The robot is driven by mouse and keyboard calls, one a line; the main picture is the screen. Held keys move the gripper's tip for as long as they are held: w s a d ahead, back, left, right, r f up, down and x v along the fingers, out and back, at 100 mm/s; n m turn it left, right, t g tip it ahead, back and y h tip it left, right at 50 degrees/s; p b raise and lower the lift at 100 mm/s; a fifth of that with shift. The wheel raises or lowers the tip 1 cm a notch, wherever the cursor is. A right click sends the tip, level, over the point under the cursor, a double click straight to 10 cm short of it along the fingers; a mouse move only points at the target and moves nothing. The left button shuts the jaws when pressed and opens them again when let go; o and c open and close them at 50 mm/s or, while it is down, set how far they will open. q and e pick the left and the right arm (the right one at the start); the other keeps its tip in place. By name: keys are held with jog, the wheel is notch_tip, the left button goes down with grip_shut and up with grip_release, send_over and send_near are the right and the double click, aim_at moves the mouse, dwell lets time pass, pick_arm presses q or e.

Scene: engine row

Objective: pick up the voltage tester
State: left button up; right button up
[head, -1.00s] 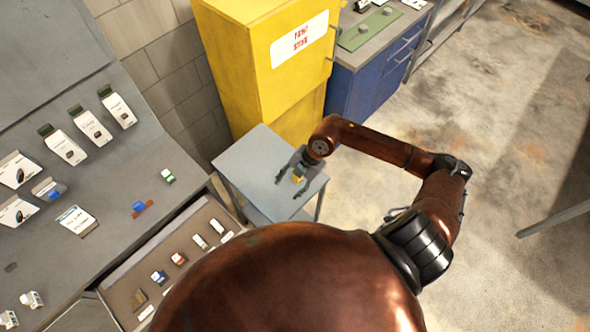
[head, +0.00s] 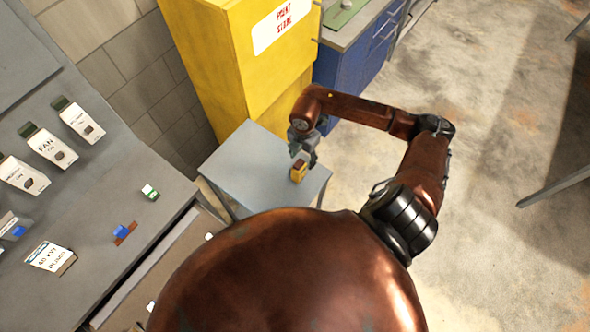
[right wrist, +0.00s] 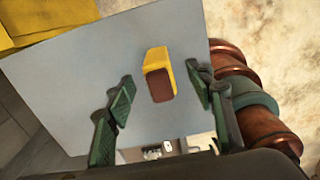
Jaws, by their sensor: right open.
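The voltage tester, as I take it, is a small yellow block with a dark red-brown face (head: 299,171). It stands on a small grey table (head: 245,165) and shows in the right wrist view (right wrist: 157,72) near the middle. My right gripper (head: 306,153) is beside it on the far side in the head view. In the right wrist view my right gripper (right wrist: 162,88) is open, with one green-padded finger on each side of the block and gaps between. Nothing is held. My left gripper is not in view.
A tall yellow cabinet (head: 225,75) stands right behind the table. A grey sloped bench (head: 95,190) with boxes and small parts is at the left. A blue drawer unit (head: 360,60) is behind. Open floor lies at the right.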

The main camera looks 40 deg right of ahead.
jog(key=shift+w+f, duration=0.1)
jog(key=shift+f, duration=0.3)
jog(key=shift+a+f, duration=0.15)
jog(key=shift+f, duration=0.6)
jog(key=f+p, duration=0.1)
jog(key=f, duration=0.1)
jog(key=a+f+p, duration=0.1)
jog(key=f, duration=0.2)
jog(key=shift+a, duration=0.15)
jog(key=shift+f, duration=0.4)
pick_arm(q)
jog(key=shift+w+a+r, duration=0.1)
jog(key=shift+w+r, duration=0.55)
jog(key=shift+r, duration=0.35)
pick_arm(e)
grip_shut()
